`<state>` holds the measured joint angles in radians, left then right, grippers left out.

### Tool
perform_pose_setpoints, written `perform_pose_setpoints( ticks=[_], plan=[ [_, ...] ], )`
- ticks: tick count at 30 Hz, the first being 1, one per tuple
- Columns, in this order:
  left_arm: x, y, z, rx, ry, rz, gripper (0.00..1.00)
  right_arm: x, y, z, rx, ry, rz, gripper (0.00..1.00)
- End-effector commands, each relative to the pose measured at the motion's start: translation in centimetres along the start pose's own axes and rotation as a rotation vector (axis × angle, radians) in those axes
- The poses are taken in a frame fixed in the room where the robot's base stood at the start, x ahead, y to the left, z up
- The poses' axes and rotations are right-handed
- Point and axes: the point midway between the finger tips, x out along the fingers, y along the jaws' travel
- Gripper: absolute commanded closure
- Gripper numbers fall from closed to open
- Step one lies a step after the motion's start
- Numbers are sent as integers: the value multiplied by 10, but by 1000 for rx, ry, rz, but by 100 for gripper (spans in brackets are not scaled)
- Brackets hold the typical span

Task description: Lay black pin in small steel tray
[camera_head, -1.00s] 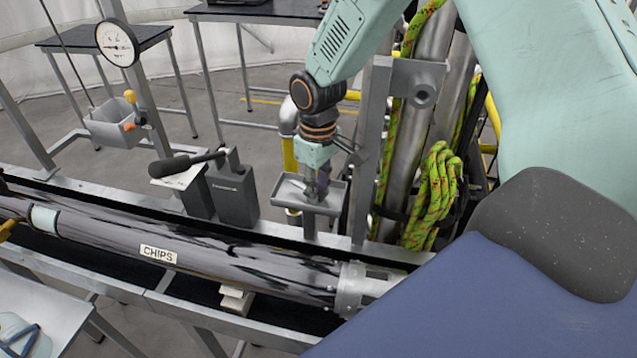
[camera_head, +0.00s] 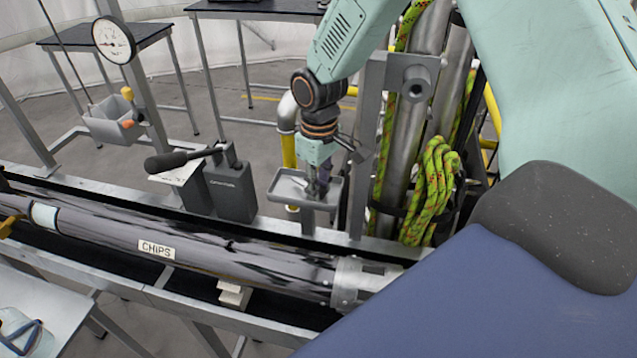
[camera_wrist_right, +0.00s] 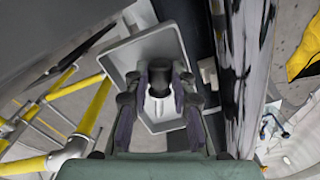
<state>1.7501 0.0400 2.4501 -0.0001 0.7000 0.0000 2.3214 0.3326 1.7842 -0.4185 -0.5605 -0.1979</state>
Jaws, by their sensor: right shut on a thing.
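The small steel tray (camera_head: 282,189) stands on a post behind the long dark tube, near the middle of the head view. It also fills the middle of the right wrist view (camera_wrist_right: 118,62). My right gripper (camera_head: 317,190) points down over the right part of the tray. In the right wrist view its two fingers (camera_wrist_right: 160,97) are closed around a dark round-ended piece, the black pin (camera_wrist_right: 158,80). The pin is low over the tray floor; I cannot tell whether it touches. In the head view the fingers hide it. My left gripper is not in view.
A dark box with a black-handled lever (camera_head: 228,185) stands just left of the tray. Steel pipes with a green rope coil (camera_head: 432,190) stand close on the right. The tube marked CHIPS (camera_head: 200,256) runs in front. A grey bin (camera_head: 113,123) hangs at the left.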

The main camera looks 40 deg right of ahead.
Motion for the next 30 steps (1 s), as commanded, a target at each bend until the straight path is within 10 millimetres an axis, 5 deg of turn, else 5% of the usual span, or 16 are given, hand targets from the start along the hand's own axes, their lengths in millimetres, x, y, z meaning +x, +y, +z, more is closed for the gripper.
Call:
perform_pose_setpoints(
  ticks=[6,7,15,30],
  plan=[
    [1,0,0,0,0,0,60,2,0,0,0,0,0,100],
    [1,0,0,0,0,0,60,2,0,0,0,0,1,74],
    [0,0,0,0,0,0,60,2,0,0,0,-1,0,51],
    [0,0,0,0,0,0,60,-10,0,0,0,1,0,50]
  ],
)
